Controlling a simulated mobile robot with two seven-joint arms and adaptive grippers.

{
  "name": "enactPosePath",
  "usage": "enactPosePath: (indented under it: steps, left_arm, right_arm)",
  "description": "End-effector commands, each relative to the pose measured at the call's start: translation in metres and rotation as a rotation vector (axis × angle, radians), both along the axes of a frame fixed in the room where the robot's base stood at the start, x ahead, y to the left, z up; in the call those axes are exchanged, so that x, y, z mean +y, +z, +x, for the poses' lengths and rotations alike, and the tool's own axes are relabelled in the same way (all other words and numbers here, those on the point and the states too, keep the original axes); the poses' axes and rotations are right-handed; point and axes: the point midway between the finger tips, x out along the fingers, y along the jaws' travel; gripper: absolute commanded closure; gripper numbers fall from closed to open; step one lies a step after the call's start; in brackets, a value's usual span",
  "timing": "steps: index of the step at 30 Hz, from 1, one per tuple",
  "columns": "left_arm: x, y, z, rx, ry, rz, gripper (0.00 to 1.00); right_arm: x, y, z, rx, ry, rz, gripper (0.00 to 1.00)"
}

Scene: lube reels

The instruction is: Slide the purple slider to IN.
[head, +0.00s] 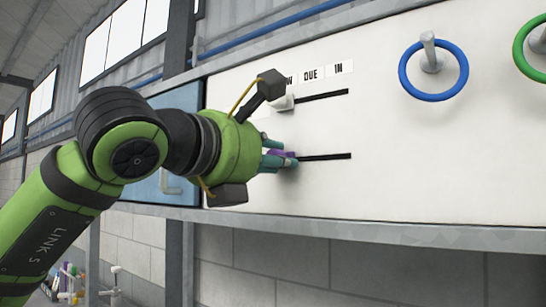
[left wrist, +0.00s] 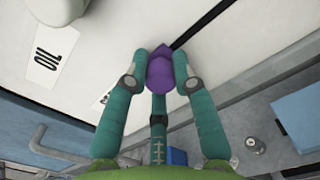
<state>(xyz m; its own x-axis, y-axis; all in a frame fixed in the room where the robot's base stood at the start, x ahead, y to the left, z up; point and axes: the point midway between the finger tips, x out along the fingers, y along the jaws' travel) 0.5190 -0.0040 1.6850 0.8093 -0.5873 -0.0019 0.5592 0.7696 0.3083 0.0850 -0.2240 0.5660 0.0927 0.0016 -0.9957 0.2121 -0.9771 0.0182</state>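The purple slider (head: 283,153) sits on the lower black slot (head: 327,157) of the white panel, at the left of the visible slot, left of below the IN label (head: 338,68). The slot runs clear to its right. My left gripper (head: 277,151) is at the slider. In the left wrist view, the teal fingers of this gripper (left wrist: 161,62) lie on both sides of the purple slider (left wrist: 160,72) and appear to touch it. The slot's left part is hidden by my gripper. My right gripper is not in view.
A pale slider (head: 283,103) sits on the upper slot, under a partly hidden label and near DUE (head: 311,74). A blue ring (head: 434,96) hangs on a peg to the right, and a green ring (head: 519,50) beyond it. A blue door (head: 171,160) is behind my arm.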

Motion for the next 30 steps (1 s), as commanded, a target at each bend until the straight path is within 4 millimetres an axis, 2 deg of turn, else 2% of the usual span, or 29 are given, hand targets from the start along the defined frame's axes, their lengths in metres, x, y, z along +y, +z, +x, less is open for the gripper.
enactPosePath:
  steps: [4,12,15,26,27,28,30]
  left_arm:
    - [-0.012,-0.001,-0.009,-0.006,-0.006,-0.001,1.00]
    - [-0.064,-0.001,-0.048,-0.008,-0.011,0.001,1.00]
    - [-0.074,0.000,-0.055,-0.008,-0.008,0.001,1.00]
    - [-0.078,0.002,-0.058,-0.006,-0.008,-0.001,1.00]
    - [-0.078,0.002,-0.058,-0.007,-0.007,-0.001,0.62]
    - [-0.078,0.002,-0.058,-0.007,-0.007,-0.001,0.50]
    - [-0.078,0.002,-0.058,-0.006,-0.006,-0.001,0.50]
  right_arm:
    - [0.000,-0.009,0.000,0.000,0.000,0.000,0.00]
    - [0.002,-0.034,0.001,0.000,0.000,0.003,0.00]
    - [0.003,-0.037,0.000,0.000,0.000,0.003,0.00]
    - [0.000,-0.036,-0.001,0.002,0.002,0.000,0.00]
    - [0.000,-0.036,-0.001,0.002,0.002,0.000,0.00]
    - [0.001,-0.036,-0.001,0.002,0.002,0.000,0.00]
    - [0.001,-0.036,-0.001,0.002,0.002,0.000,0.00]
